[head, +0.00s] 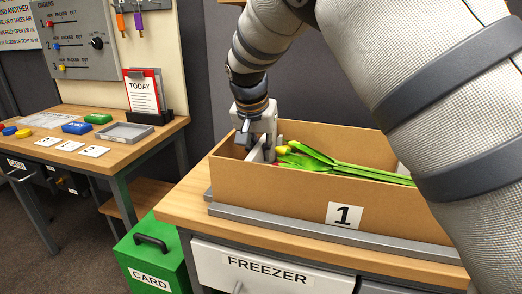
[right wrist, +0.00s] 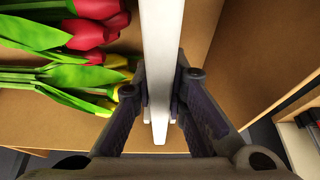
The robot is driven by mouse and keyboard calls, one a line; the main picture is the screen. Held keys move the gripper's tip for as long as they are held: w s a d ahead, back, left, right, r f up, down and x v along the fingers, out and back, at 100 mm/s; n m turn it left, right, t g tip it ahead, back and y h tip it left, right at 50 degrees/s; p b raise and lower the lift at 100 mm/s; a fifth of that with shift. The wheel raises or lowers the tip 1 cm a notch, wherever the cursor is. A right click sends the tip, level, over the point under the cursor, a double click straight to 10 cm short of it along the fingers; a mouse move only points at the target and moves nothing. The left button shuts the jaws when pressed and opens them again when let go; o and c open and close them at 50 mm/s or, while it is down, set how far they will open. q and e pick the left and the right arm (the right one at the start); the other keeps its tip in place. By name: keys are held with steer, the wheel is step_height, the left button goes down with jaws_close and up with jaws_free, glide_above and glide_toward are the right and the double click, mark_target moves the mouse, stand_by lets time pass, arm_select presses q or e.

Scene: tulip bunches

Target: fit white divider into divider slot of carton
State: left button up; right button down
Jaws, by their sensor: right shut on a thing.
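The white divider (right wrist: 157,45) is between the fingers of my right gripper (right wrist: 160,98), which is shut on it. In the right wrist view it runs edge-on from the top edge down past the fingertips. In the head view my right gripper (head: 258,146) points down inside the left end of the cardboard carton (head: 285,198), marked 1. The divider is mostly hidden there by the gripper and carton wall. The divider slot cannot be made out, so I cannot tell whether the divider is in it. My left gripper is not in view.
Tulips with green leaves (head: 318,160) lie in the carton; red and yellow heads (right wrist: 100,30) show left of the divider in the wrist view. The carton stands on a wooden bench (head: 185,208) behind a grey rail (head: 330,232). A side table (head: 105,160) holds cards and trays.

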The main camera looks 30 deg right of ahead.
steer(key=shift+f, duration=0.1)
steer(key=c, duration=1.6)
jaws_free()
steer(key=v, duration=1.2)
steer(key=shift+d+p, duration=0.1)
steer(key=shift+p, duration=0.25)
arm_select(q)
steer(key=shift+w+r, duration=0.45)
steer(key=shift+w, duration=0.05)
